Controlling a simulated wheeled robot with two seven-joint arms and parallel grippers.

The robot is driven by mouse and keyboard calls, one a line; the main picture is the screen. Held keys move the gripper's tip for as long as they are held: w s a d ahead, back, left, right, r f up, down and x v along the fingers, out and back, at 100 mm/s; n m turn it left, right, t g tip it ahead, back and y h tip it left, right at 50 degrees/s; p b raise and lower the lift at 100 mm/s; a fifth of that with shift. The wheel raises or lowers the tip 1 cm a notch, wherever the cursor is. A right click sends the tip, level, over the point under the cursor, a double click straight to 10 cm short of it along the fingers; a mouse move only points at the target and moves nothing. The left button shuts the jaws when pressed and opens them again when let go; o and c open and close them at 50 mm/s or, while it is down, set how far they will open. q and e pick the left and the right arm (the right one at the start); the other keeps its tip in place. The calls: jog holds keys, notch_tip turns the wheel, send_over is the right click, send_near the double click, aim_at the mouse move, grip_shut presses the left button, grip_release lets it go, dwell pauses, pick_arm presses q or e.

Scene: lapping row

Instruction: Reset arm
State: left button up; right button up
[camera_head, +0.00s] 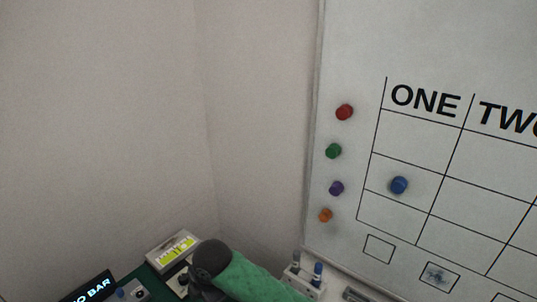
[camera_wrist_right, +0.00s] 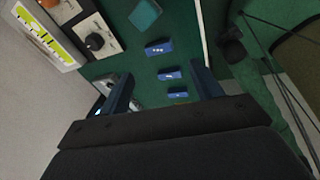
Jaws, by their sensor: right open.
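My right gripper (camera_wrist_right: 165,88) is open in the right wrist view, with its two dark fingers apart. It hangs above a green surface (camera_wrist_right: 188,20), and nothing is visibly held between the fingers. Several small blue blocks with white marks lie on that surface, including a far one (camera_wrist_right: 159,47), a middle one (camera_wrist_right: 169,74) and a near one (camera_wrist_right: 178,96) seen between the fingers. In the head view a dark rounded arm part with a green sleeve shows at the bottom, but no fingertips show there. My left gripper is not in view.
A whiteboard (camera_head: 440,40) with a grid hangs at right, with red (camera_head: 344,112), green (camera_head: 333,151), purple (camera_head: 336,188), orange (camera_head: 325,215) and blue (camera_head: 399,185) magnets. A yellow-green display (camera_head: 174,249) and a lit sign (camera_head: 90,288) stand at lower left.

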jog(key=s+d+f+m+t+h, duration=0.1)
jog(key=s+d+f+m, duration=0.2)
jog(key=s+d+m, duration=0.7)
jog(key=s+d+f+m+t+h, duration=0.1)
jog(key=s+d+f+m, duration=0.2)
jog(key=d+m, duration=0.85)
jog(key=s+d+f+m+t+h, duration=0.1)
jog(key=s+d+f+m, duration=0.4)
jog(key=d, duration=1.3)
notch_tip(320, 180, down, 21)
jog(key=w+a+n+g, duration=0.1)
jog(key=a+n, duration=0.1)
jog(key=s+f, duration=0.4)
jog(key=f, duration=0.8)
jog(key=s+f+g, duration=0.1)
jog(key=s+f, duration=0.2)
jog(key=f, duration=0.9)
jog(key=shift+s+a+f, duration=0.3)
jog(key=shift+s+a, duration=0.05)
jog(key=shift+a, duration=0.1)
